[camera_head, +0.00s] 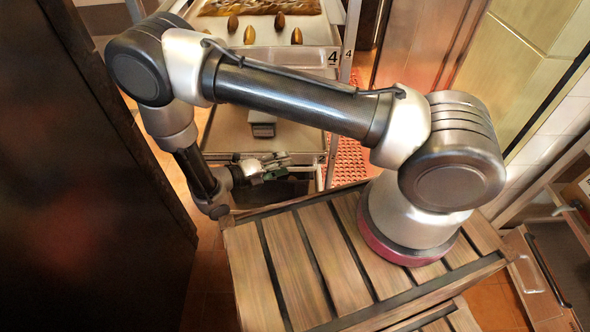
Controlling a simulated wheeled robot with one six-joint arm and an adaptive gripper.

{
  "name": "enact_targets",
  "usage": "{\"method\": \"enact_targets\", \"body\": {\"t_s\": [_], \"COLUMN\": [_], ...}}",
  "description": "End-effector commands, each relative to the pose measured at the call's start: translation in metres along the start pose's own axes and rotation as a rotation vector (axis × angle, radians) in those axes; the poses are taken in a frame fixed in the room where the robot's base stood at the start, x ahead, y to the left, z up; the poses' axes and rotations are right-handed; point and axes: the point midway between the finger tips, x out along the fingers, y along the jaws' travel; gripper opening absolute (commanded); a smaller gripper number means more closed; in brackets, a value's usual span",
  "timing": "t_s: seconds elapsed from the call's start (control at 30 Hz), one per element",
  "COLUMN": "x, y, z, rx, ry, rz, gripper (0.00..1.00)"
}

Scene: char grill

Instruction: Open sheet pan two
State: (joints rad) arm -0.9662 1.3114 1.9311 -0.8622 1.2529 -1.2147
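A rack of sheet pans stands at the top centre. The upper pan (290,57) carries a number 4 label at its front right corner and holds several brown oval items. A lower pan (228,125) sits below it, with a small grey block (262,125) on it. My gripper (298,171) is small in the picture, at the front edge of this lower pan. My arm crosses in front of the rack and hides part of the pans. I cannot tell whether the fingers touch the pan's edge or what they hold.
A dark tall panel (80,200) fills the left side. A wooden slatted top (290,265), on which my arm's base stands, fills the lower middle. A red perforated mat (347,160) lies right of the rack. A drawer front with a dark handle (548,275) is at the lower right.

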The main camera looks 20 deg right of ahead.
Motion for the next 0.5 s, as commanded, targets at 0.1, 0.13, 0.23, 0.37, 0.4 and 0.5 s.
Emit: {"method": "enact_targets", "body": {"t_s": [0.1, 0.13, 0.23, 0.37, 0.4, 0.5], "x": [0.005, 0.005, 0.007, 0.011, 0.015, 0.030], "y": [0.040, 0.047, 0.063, 0.070, 0.070, 0.069], "z": [-0.012, -0.014, -0.018, -0.019, -0.018, -0.015], "rx": [-0.250, -0.297, -0.406, -0.461, -0.464, -0.463], "ry": [-0.130, -0.153, -0.208, -0.233, -0.233, -0.229], "rz": [-0.048, -0.059, -0.085, -0.099, -0.100, -0.101], "gripper": [0.35, 0.35, 0.35, 0.35, 0.35, 0.35]}}
